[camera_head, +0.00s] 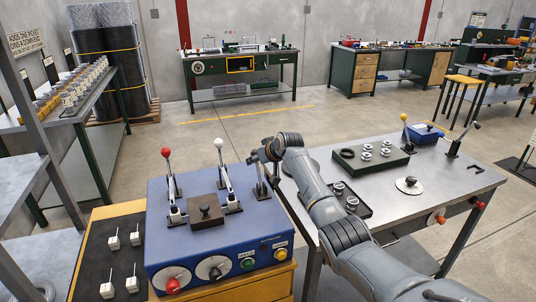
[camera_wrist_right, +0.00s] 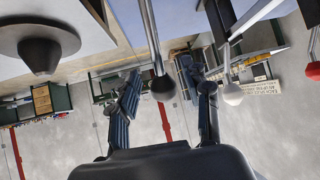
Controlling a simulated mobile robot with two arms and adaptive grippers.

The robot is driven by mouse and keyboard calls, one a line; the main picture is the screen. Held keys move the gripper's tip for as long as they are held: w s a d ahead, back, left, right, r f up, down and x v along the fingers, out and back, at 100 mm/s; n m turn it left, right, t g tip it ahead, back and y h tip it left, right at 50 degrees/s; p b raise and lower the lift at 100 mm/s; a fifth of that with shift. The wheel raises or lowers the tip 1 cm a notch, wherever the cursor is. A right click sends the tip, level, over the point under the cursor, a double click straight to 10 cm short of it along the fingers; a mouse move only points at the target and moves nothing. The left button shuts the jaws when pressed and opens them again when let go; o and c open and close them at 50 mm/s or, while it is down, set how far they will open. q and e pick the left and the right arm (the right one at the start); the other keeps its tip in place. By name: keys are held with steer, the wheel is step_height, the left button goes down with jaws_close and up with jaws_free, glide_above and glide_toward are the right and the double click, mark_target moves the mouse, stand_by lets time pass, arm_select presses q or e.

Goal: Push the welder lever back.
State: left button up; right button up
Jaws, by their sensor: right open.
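The blue welder (camera_head: 215,245) stands on a wooden-edged bench, with levers on top. One lever has a red knob (camera_head: 166,152) and one has a white knob (camera_head: 219,143). A third lever (camera_head: 261,187) stands at the right, its top hidden by my right gripper (camera_head: 258,157). In the right wrist view, a black-knobbed lever (camera_wrist_right: 163,88) lies between the open fingers of the right gripper (camera_wrist_right: 160,78), apparently not clamped. The white knob (camera_wrist_right: 233,95) is just outside the right-hand finger, and the red knob (camera_wrist_right: 313,70) is farther right. My left gripper is out of view.
A dark block (camera_head: 206,212) sits on the welder between levers. Small white parts (camera_head: 114,243) lie on the mat at left. The metal table (camera_head: 455,182) at right holds a dark green tray (camera_head: 350,169), a round knobbed piece (camera_head: 409,186) and a yellow-knobbed lever (camera_head: 404,118).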

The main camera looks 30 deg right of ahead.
steer(key=v, duration=1)
stand_by(0.4)
